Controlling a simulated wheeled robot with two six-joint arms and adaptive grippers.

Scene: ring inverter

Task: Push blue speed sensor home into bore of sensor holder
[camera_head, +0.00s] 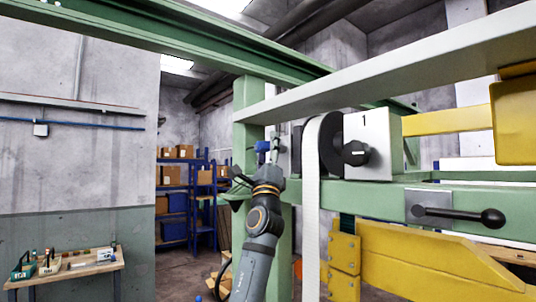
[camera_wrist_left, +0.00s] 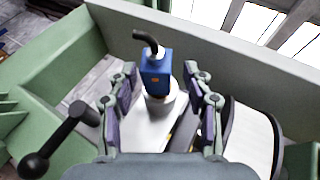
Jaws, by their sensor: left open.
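The blue speed sensor (camera_wrist_left: 156,72) is a blue block with a black bent cable on top, in the left wrist view. My left gripper (camera_wrist_left: 160,82) is open, with one finger on each side of the sensor and visible gaps between. In the head view the sensor (camera_head: 263,147) is a small blue patch at the tip of my left arm, and the left gripper (camera_head: 256,165) is small and partly hidden. My right gripper is not in view.
A green frame (camera_head: 248,105) surrounds the spot. A white strip (camera_head: 312,205) runs over a black roller beside a grey box marked 1 (camera_head: 378,140). A black-knobbed lever (camera_head: 460,214) is at right. A workbench (camera_head: 65,268) with tools stands at far left.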

